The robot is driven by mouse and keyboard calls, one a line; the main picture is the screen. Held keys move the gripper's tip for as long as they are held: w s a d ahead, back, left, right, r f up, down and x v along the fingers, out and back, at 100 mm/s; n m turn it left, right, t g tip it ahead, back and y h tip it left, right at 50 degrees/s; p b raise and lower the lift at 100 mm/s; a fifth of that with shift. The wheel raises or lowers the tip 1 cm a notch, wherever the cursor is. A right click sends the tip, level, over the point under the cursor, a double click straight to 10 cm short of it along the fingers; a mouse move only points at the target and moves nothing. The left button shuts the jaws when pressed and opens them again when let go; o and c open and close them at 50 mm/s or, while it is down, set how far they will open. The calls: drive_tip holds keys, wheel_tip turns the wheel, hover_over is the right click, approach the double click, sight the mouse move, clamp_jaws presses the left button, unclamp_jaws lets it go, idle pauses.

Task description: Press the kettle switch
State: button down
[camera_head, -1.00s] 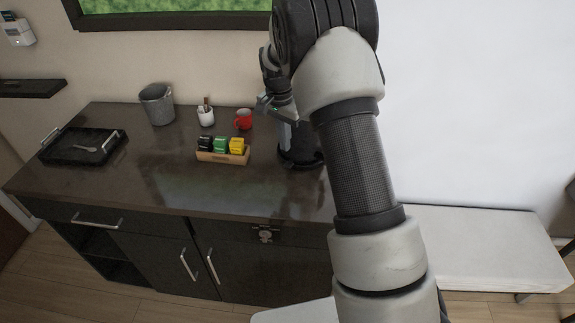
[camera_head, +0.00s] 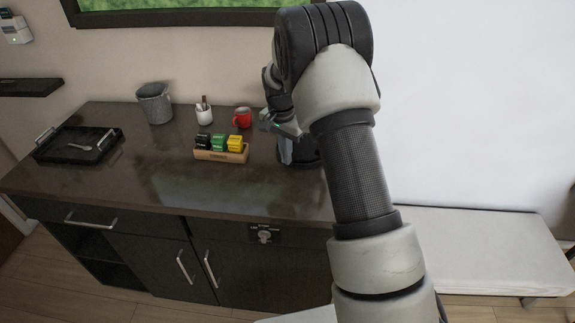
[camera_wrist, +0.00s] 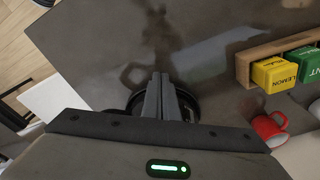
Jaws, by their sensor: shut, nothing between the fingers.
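The kettle (camera_head: 309,158) stands at the right end of the dark counter; only part of its dark lower body shows past my arm. In the wrist view a round black part of it (camera_wrist: 189,106) shows behind and beside my fingers. Its switch cannot be made out in either view. My gripper (camera_wrist: 160,76) is shut and empty, its two grey fingers together and pointing over the kettle area. In the head view my gripper (camera_head: 285,160) is just left of the kettle, tilted down. I cannot tell whether it touches the kettle.
A wooden box (camera_head: 221,156) with black, green and yellow packets lies left of the kettle. A red mug (camera_head: 242,118), a white cup (camera_head: 204,115) and a grey bucket (camera_head: 155,105) stand behind. A black tray (camera_head: 70,152) is far left. The counter's front is clear.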

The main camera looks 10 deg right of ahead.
wheel_tip(320, 180, down, 2)
drive_tip(key=shift+f+b, duration=0.1)
drive_tip(key=shift+b, duration=0.7)
drive_tip(key=shift+r, duration=0.3)
drive_tip(key=shift+s+a+r+p, duration=0.15)
drive_tip(key=shift+s+a+r, duration=0.1)
drive_tip(key=shift+s+a, duration=0.35)
drive_tip(key=shift+s+a+r+p, duration=0.15)
drive_tip(key=shift+s+a+r, duration=0.1)
drive_tip(key=shift+s+a, duration=0.3)
drive_tip(key=shift+w, duration=0.15)
drive_tip(key=shift+a+r, duration=0.1)
drive_tip(key=shift+r, duration=0.45)
wheel_tip(320, 180, up, 16)
drive_tip(key=s+a, duration=0.1)
drive_tip(key=shift+s+r, duration=0.1)
drive_tip(key=shift+r, duration=0.1)
